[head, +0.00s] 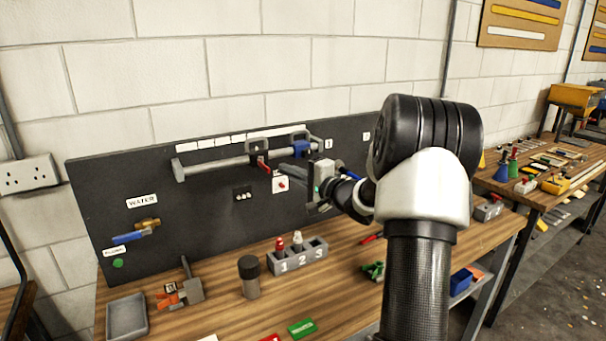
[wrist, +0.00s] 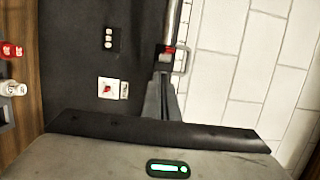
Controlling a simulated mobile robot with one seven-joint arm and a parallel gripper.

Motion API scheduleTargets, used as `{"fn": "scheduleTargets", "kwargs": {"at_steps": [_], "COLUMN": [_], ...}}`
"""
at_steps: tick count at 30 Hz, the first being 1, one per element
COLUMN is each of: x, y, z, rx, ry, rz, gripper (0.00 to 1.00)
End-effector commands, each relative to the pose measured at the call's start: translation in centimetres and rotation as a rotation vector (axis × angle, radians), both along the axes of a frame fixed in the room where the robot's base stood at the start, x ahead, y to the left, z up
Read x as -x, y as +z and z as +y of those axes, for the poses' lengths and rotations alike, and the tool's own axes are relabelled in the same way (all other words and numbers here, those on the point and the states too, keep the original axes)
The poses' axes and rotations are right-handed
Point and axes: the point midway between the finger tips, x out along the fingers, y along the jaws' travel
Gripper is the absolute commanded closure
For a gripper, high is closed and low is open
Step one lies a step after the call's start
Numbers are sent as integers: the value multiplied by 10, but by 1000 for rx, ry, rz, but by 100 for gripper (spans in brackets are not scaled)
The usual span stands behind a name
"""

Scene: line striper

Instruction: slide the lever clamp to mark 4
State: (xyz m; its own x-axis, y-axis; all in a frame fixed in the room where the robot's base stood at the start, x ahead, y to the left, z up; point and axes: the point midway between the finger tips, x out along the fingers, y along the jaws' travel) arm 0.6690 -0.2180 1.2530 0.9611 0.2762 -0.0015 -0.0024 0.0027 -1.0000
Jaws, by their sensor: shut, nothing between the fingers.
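The lever clamp (head: 258,148) is a dark frame with a red lever, set around a grey horizontal bar (head: 215,162) on the black board. It also shows in the wrist view (wrist: 168,50), with its red part just ahead of my fingertips. A row of white mark labels (head: 222,138) runs above the bar; their numbers are too small to read. My gripper (head: 284,171) is shut and empty, just right of and below the clamp in the head view. In the wrist view my gripper (wrist: 160,82) points at the clamp; whether it touches is unclear.
A blue block (head: 300,148) sits on the bar right of the clamp. A numbered grey holder (head: 298,260) and a dark-capped jar (head: 249,276) stand on the bench.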

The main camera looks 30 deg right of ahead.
Motion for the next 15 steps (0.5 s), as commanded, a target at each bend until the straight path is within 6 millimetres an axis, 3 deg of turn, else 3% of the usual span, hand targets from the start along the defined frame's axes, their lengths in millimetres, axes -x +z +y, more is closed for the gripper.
{"fn": "scheduleTargets", "kwargs": {"at_steps": [6, 15], "x": [2, 2], "y": [1, 1], "z": [23, 26], "rx": [1, 2], "ry": [0, -1], "rz": [0, -2], "gripper": [100, 100]}}
